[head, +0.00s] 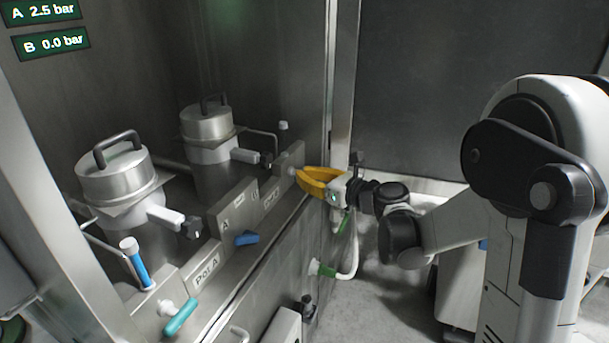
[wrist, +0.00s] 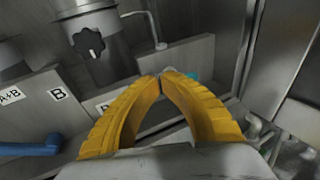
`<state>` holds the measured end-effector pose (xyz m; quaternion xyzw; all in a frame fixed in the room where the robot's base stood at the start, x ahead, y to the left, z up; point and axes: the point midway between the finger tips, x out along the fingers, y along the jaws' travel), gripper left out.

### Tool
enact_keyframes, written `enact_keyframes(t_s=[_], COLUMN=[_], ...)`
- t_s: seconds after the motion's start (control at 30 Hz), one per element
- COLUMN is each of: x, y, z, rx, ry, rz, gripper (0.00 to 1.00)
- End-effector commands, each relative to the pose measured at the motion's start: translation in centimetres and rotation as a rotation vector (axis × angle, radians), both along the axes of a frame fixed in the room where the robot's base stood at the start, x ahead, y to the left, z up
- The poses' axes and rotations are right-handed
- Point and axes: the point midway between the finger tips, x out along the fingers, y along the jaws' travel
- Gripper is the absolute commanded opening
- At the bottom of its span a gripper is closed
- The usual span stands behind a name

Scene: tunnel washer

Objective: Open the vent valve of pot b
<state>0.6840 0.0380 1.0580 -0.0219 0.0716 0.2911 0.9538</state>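Pot b (head: 208,128) is the far steel pot with a black-handled lid. Its body and black knob (wrist: 88,42) show in the wrist view. My yellow gripper (head: 298,176) is at the right end of the steel ledge in front of pot b, at a pale valve hub (head: 291,172). In the wrist view my gripper (wrist: 161,76) has its fingertips together, and I see nothing held between them. A small teal patch (wrist: 193,77), perhaps the vent valve's handle, shows just beyond the right fingertip. The rest of it is hidden behind the finger.
Pot A (head: 118,185) stands nearer, with a teal lever (head: 180,317) and a blue-handled valve (head: 134,262). A blue lever (head: 247,238) sits on the ledge between the pots. The displays read A 2.5 bar and B 0.0 bar (head: 51,43). A steel post stands behind my gripper.

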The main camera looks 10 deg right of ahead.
Motion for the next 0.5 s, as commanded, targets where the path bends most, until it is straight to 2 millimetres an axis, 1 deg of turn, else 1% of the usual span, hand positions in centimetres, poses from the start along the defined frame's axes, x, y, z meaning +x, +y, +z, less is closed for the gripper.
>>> enact_keyframes(t_s=[0.03, 0.3, 0.5], x=[0.0, -0.1, -0.1], y=[0.0, 0.1, 0.1], z=[-0.3, -1.3, -1.7], rx=[0.000, 0.000, 0.000], ry=[0.000, 0.000, 0.000], rz=[0.000, 0.000, 0.000], gripper=[0.00, 0.00, 0.00])
